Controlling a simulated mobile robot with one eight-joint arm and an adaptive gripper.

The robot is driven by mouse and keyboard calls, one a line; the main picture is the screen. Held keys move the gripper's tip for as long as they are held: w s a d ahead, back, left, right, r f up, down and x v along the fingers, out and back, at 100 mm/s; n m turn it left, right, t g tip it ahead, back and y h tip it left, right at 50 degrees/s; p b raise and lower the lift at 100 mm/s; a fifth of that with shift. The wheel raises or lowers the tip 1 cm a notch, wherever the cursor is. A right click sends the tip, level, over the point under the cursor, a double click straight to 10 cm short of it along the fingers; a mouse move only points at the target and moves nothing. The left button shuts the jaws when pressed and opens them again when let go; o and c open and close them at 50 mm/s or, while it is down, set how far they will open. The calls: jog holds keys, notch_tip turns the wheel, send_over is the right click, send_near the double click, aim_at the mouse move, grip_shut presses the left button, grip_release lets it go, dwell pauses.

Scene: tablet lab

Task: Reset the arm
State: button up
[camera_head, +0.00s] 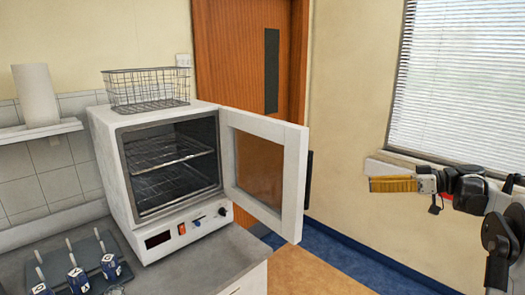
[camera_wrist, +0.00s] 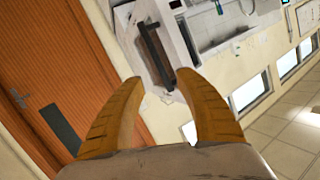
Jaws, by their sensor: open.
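My gripper (camera_head: 372,184) is at the right in the head view, held out in the air in front of the wall below the window. Its yellow fingers point left, toward the oven's open door but well apart from it. In the wrist view my gripper (camera_wrist: 165,85) shows two yellow-orange fingers spread apart with nothing between them. My arm runs off the right edge of the head view. The wrist view is tilted.
A white oven (camera_head: 165,175) stands on a grey counter (camera_head: 195,272), its glass door (camera_head: 265,170) swung open to the right. Inside are empty wire racks. A wire basket (camera_head: 146,90) sits on top. A wooden door (camera_head: 245,50) is behind.

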jog(key=s+a+f+m+h+b, duration=0.2)
jog(key=s+a+f+m+h, duration=0.15)
jog(key=s+a, duration=0.45)
jog(key=s+a+f+m+h+b, duration=0.2)
jog(key=s+a+m+h, duration=0.2)
jog(key=s+a, duration=0.4)
jog(key=s+d+f+m+t+h+b, duration=0.1)
jog(key=s+f+h+b, duration=0.1)
jog(key=s+f, duration=0.4)
jog(key=s+d+f+m+h+b, duration=0.1)
jog(key=s+f+h, duration=0.4)
jog(key=s, duration=0.8)
notch_tip(320, 180, down, 3)
jog(key=shift+s+r+m+t+b, duration=0.2)
jog(key=shift+m+t+b, duration=0.25)
jog(key=shift+m, duration=0.3)
